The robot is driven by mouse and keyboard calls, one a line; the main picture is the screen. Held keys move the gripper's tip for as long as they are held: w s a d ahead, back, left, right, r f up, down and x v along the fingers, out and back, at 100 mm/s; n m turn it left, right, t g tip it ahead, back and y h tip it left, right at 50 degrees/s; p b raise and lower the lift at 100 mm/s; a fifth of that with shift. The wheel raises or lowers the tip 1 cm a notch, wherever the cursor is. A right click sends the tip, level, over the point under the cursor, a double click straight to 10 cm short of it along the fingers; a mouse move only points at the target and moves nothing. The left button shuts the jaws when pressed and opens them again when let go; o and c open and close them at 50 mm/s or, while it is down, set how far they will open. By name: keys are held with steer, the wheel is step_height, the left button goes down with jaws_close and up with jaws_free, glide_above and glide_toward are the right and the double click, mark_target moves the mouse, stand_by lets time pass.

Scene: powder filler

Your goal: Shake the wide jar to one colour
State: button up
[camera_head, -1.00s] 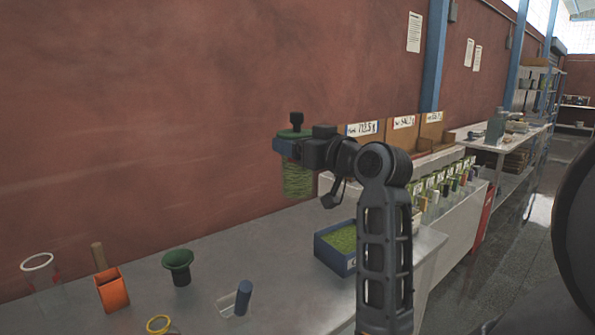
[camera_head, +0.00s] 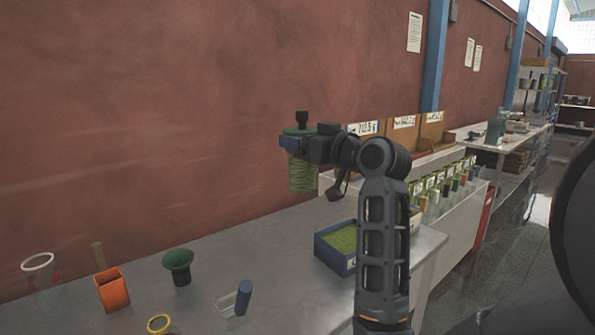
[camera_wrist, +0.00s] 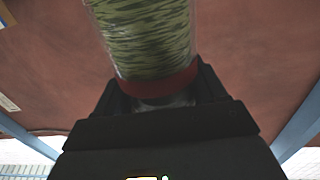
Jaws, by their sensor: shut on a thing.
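On the steel bench (camera_head: 215,270) stand a blue bin of green powder (camera_head: 340,242), an orange scoop (camera_head: 112,290), a green funnel (camera_head: 178,265), a clear beaker (camera_head: 40,278), a small clear tray (camera_head: 232,302) and a yellow ring (camera_head: 159,323). A row of small containers (camera_head: 440,190) is at right.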

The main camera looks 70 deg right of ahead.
steer(key=shift+d, duration=0.55)
steer(key=a, duration=0.9)
steer(key=shift+d, duration=2.35)
steer(key=shift+d, duration=2.2)
steer(key=a, duration=0.9)
steer(key=d, duration=0.9)
steer(key=a, duration=0.4)
steer(key=shift+a, duration=0.25)
